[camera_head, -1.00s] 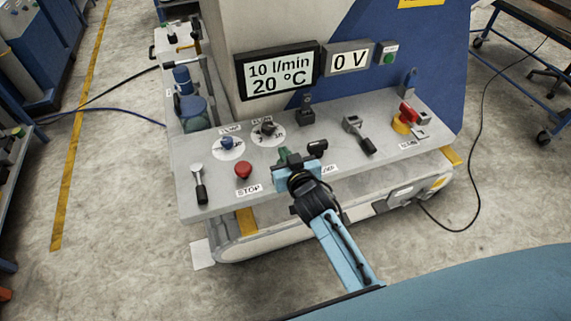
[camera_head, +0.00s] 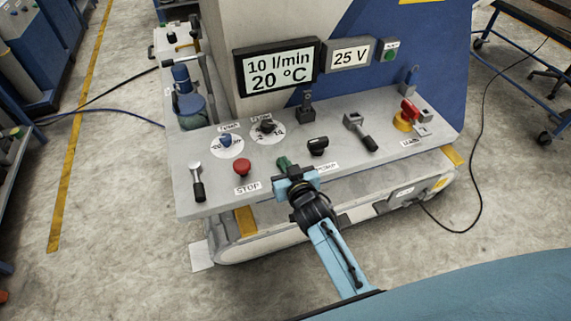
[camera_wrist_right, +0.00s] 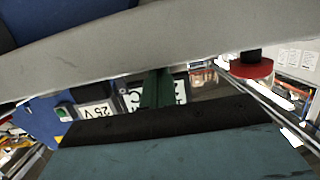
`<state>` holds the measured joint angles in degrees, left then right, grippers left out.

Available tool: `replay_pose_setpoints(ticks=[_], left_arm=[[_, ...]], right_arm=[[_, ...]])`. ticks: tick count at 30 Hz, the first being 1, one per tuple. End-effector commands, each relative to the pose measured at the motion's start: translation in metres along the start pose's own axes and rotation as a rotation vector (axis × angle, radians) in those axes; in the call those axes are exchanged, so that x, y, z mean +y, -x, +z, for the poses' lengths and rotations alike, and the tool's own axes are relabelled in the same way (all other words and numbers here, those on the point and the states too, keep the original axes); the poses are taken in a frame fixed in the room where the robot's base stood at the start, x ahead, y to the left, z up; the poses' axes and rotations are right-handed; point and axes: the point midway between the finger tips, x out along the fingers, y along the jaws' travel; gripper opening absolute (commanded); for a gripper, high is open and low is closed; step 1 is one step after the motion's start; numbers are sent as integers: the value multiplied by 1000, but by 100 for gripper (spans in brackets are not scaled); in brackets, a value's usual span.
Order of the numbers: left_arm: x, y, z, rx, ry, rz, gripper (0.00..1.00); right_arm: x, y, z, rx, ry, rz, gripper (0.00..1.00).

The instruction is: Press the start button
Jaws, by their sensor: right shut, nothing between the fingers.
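My right gripper (camera_head: 283,161) is shut and empty. My left gripper is not in view.
The voltage display (camera_head: 349,56) reads 25 V. The larger display (camera_head: 277,70) reads 10 l/min and 20 °C. Two dials, several levers and a red-and-yellow switch (camera_head: 405,116) stand on the panel. The floor left of the machine is mostly clear.

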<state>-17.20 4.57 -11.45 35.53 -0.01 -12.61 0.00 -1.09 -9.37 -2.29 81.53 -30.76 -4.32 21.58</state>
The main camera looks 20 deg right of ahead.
Motion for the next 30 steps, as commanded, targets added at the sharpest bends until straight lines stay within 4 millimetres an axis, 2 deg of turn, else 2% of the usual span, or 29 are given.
replay_pose_setpoints(ticks=[1,13,17,24,26,30], left_arm=[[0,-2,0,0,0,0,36],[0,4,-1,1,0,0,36],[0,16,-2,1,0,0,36],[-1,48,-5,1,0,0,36],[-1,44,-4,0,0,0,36],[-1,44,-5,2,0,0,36]], right_arm=[[0,1,11,-21,0,3,0],[0,4,10,-32,0,3,0],[0,7,-3,-29,0,2,0],[-2,12,-42,-9,1,-3,0],[-2,27,-35,-11,2,-3,0],[-2,56,-36,-9,2,-2,0]])
